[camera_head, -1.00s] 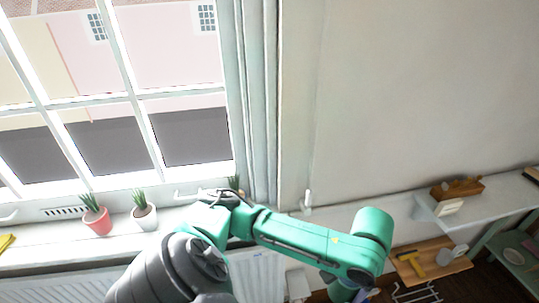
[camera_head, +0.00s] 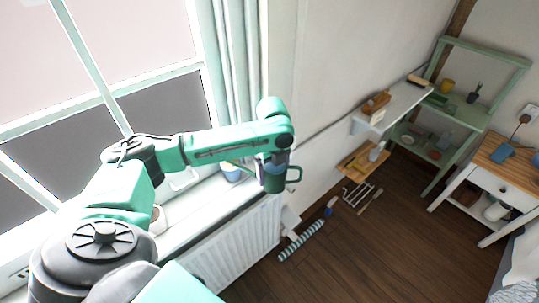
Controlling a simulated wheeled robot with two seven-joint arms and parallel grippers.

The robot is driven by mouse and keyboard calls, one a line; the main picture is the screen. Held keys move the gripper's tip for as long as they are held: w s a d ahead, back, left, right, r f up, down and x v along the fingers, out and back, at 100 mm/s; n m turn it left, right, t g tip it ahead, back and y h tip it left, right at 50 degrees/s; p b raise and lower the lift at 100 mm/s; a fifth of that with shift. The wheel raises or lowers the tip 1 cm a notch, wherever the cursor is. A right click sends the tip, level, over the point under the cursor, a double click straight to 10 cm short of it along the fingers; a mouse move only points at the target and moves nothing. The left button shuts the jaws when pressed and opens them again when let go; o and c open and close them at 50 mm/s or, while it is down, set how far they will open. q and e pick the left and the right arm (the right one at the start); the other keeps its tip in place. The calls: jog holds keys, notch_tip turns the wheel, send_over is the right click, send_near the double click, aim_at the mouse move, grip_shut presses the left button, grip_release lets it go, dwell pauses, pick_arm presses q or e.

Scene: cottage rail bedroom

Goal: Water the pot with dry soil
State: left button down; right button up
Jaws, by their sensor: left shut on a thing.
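My left arm reaches across from the left, and its gripper (camera_head: 274,161) points down beside the window sill. It is shut on a dark green watering can (camera_head: 274,184). The can's loop handle shows on its right, and a thin spout seems to reach left. A light blue pot (camera_head: 232,174) stands on the sill just left of the can, partly behind it and my arm. A white pot (camera_head: 158,219) on the sill is mostly hidden by my arm. The soil in the pots cannot be made out. My right gripper is not in view.
A white radiator (camera_head: 235,250) is below the sill (camera_head: 197,207). A wall shelf (camera_head: 398,105), a wooden board (camera_head: 360,163), a green shelf stand (camera_head: 455,150) and a white table (camera_head: 485,185) are at right. A striped roll (camera_head: 302,240) lies on the open wooden floor.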

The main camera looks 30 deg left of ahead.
aim_at(269, 164)
pick_arm(q)
jog(key=a+r+m, duration=0.1)
jog(key=m, duration=0.1)
jog(key=w+a+r+m, duration=0.1)
jog(key=shift+m+p, duration=0.3)
jog(key=shift+m, duration=0.1)
jog(key=shift+a+r+m, duration=0.1)
jog(key=shift+a+m, duration=0.05)
jog(key=shift+m, duration=0.15)
jog(key=shift+w+f+b, duration=0.15)
jog(key=shift+f+b, duration=0.35)
jog(key=shift+b, duration=0.1)
notch_tip(269, 164, down, 4)
jog(key=b, duration=0.5)
jog(key=shift+h, duration=0.4)
jog(key=shift+d, duration=0.25)
jog(key=shift+d+f+h, duration=0.1)
jog(key=shift+f+h, duration=0.2)
jog(key=shift+f, duration=0.05)
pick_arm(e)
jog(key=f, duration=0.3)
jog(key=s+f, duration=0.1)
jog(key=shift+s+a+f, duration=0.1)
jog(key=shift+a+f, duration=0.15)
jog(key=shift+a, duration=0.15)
